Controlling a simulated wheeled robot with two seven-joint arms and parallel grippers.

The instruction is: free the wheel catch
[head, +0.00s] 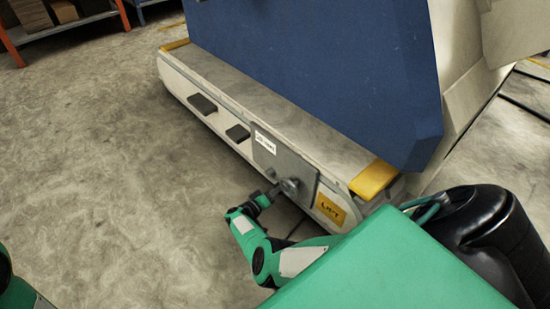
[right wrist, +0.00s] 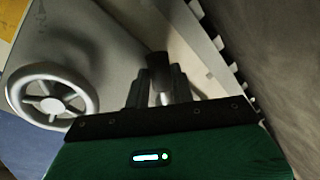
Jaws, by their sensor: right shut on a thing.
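The grey handwheel (head: 291,186) is mounted on a grey panel on the side of the machine's low base. In the right wrist view the spoked wheel (right wrist: 52,97) stands at the left, beside my gripper and apart from its fingers. My right gripper (head: 268,196) is close in front of the panel, just left of the wheel. In the right wrist view its fingers (right wrist: 160,88) are shut on a short dark knob (right wrist: 158,66), which looks like the catch. The fingers hide part of it. My left gripper is not in view.
The machine's pale base (head: 225,97) carries two dark pedals (head: 202,103) and a yellow label (head: 330,210). A large blue body (head: 325,60) rises above it. A shelf with boxes stands at the top left. The floor at the left is clear.

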